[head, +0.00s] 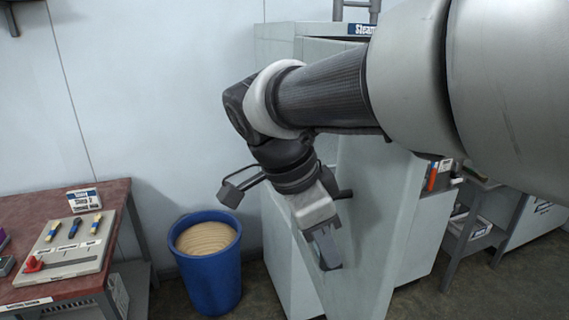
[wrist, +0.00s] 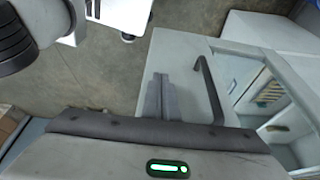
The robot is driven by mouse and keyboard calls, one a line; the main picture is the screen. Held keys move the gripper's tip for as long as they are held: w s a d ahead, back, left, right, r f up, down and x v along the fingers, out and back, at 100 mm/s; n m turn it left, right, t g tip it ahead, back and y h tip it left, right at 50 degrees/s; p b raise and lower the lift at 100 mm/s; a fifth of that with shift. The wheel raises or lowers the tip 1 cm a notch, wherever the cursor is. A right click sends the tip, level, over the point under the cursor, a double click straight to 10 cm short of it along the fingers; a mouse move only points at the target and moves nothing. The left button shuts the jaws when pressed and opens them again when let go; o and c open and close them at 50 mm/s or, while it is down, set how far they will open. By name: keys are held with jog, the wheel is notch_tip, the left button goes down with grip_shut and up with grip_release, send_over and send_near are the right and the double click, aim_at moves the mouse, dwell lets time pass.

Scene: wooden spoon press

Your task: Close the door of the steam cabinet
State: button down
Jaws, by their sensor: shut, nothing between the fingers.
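The steam cabinet (head: 277,195) is a tall pale grey box behind my arm in the head view, with a blue-and-white label at its top. Its door (head: 365,220) stands open, angled out towards the camera. In the wrist view the pale door panel (wrist: 185,58) carries a dark bar handle (wrist: 207,88). To its right is a framed opening or window with shelf-like parts behind it. My gripper (head: 328,258) is shut and empty in front of the door, pointing down. In the wrist view its fingers (wrist: 160,85) are left of the handle, apparently apart from it. Contact with the panel cannot be told.
A blue bin (head: 210,275) with pale round contents stands left of the cabinet. A red-topped table (head: 118,195) with a tool board is at the far left. A grey metal stand (head: 463,240) is at right. Some floor shows between the bin and table.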

aim_at(360, 266)
jog(key=shift+w+d+f, duration=0.2)
jog(key=shift+d+f, duration=0.75)
jog(key=shift+d, duration=0.1)
jog(key=shift+w+d+f, duration=0.25)
jog(key=shift+d+f, duration=0.65)
jog(key=shift+d, duration=0.1)
jog(key=shift+w+d+f, duration=0.2)
jog(key=shift+d+f, duration=0.75)
jog(key=shift+d, duration=0.1)
